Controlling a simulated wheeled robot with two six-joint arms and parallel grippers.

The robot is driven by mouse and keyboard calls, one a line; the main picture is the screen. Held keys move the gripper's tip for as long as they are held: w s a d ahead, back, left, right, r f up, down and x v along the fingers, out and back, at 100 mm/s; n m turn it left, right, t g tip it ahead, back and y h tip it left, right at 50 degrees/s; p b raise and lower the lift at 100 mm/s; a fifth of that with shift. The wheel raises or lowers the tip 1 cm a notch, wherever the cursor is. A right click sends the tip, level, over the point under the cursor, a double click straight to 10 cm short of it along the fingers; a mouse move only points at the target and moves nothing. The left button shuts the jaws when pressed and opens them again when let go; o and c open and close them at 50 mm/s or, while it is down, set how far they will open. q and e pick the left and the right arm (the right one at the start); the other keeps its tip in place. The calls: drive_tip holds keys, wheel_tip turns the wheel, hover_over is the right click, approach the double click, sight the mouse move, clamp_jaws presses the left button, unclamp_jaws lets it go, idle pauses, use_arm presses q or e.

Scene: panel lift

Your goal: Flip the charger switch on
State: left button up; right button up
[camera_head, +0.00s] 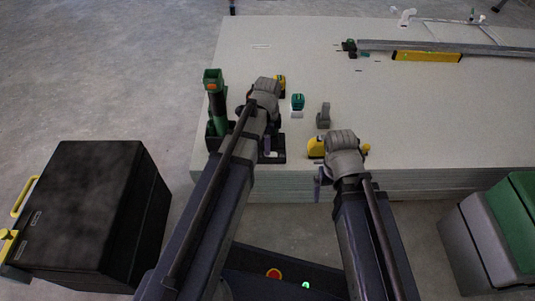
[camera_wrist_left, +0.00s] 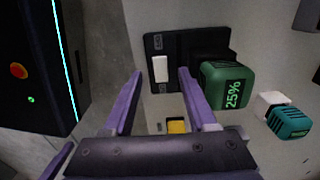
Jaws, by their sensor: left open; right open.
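The black charger (camera_wrist_left: 183,46) fills the top middle of the left wrist view, with a white switch (camera_wrist_left: 160,68) on its plate. Small labels sit beyond both ends of the switch; I cannot tell which way it is set. A green battery (camera_wrist_left: 222,84) reading 25% sits on the charger. My left gripper (camera_wrist_left: 160,74) is open, its purple fingers to either side of the switch in the picture; contact cannot be told. In the head view the charger (camera_head: 274,157) is partly hidden by my left arm. My right gripper (camera_head: 321,180) is open at the panel stack's front edge, partly hidden.
A green drill (camera_head: 215,100) stands left of my left arm. A teal battery (camera_head: 298,101), a grey tool (camera_head: 324,115) and a yellow tape measure (camera_head: 316,147) lie to the right on the panel stack (camera_head: 400,110). A yellow level (camera_head: 427,57) lies farther back.

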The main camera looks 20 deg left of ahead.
sight(271, 154)
use_arm(q)
wheel_tip(271, 154, down, 4)
drive_tip(key=b, duration=0.3)
drive_tip(key=shift+f, duration=0.2)
clamp_jaws()
idle(0.4)
